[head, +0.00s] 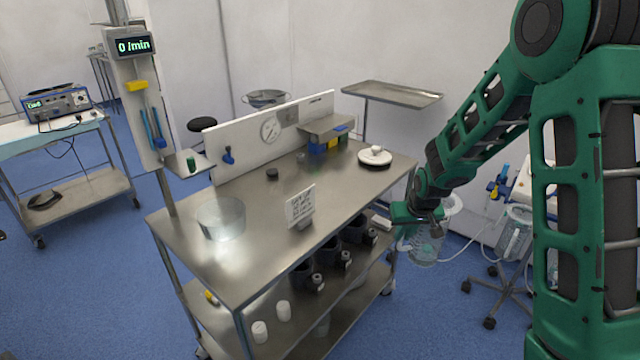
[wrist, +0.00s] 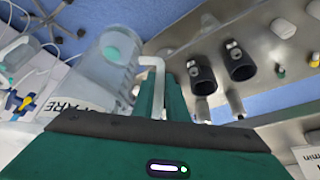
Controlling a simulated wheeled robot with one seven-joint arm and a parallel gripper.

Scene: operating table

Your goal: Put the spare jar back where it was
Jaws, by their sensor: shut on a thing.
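The clear spare jar (head: 424,250) hangs from my gripper (head: 408,216), beyond the right end of the steel table. In the wrist view the jar (wrist: 108,62) shows a pale handle, a teal spot and a label partly reading "PARE". My gripper's fingers (wrist: 152,98) are shut on the handle. The jar is clear of the table top, over the floor. A second clear jar (head: 515,238) sits on a wheeled stand (head: 490,285) at right, partly hidden by my arm.
The steel table (head: 260,235) holds a glass dish (head: 221,218), a small sign (head: 300,206) and a white round object on a dark base (head: 375,156). Its lower shelf carries dark cups (head: 328,250) and white bottles (head: 283,310). A tray (head: 390,94) stands behind. Tubing hangs by the wheeled stand.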

